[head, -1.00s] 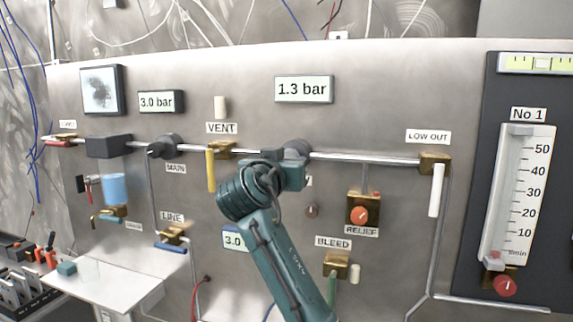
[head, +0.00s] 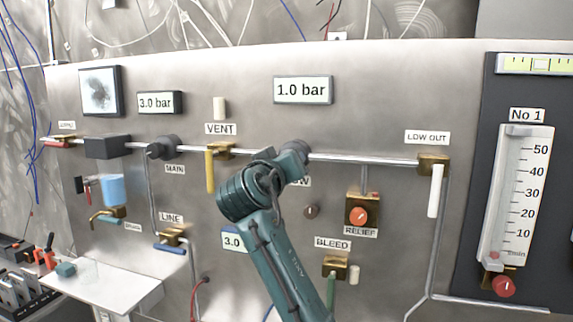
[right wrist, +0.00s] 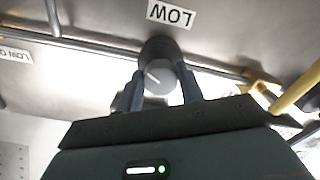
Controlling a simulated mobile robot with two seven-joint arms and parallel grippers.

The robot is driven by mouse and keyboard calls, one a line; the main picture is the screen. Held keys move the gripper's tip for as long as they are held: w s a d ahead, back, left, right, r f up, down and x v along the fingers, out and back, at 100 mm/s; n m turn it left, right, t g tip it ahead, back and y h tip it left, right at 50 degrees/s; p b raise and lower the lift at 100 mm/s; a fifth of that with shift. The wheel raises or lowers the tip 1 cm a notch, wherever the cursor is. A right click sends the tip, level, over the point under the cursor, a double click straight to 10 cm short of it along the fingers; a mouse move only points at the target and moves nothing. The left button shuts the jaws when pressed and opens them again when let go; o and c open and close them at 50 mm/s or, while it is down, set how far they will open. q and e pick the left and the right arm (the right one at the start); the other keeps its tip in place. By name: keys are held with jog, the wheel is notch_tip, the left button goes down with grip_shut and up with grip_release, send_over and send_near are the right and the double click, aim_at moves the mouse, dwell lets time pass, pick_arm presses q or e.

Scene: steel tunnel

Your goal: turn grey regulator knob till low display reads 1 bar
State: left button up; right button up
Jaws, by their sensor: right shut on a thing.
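The grey regulator knob (right wrist: 158,78) sits on the pipe by the LOW label (right wrist: 171,14), which reads upside down in the right wrist view. A pale mark shows on the knob's face. My right gripper (right wrist: 160,90) is shut on the knob, one finger on each side. In the head view my right gripper (head: 293,158) hides most of the knob, and the label is partly covered. The large display (head: 303,90) above it reads 1.0 bar. My left gripper is not in view.
A left display (head: 155,102) reads 3.0 bar, and a lower one (head: 233,240) is partly hidden by my arm. The yellow VENT lever (head: 210,171) is left of my gripper. The orange RELIEF knob (head: 358,215) and LOW OUT valve (head: 433,163) are to the right.

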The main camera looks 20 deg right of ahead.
jog(key=o, duration=1)
pick_arm(q)
jog(key=b, duration=0.2)
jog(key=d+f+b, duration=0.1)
jog(key=b, duration=0.1)
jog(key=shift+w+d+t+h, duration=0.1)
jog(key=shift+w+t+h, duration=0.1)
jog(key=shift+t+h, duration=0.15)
pick_arm(e)
jog(key=v, duration=1.3)
jog(key=shift+s+a, duration=0.1)
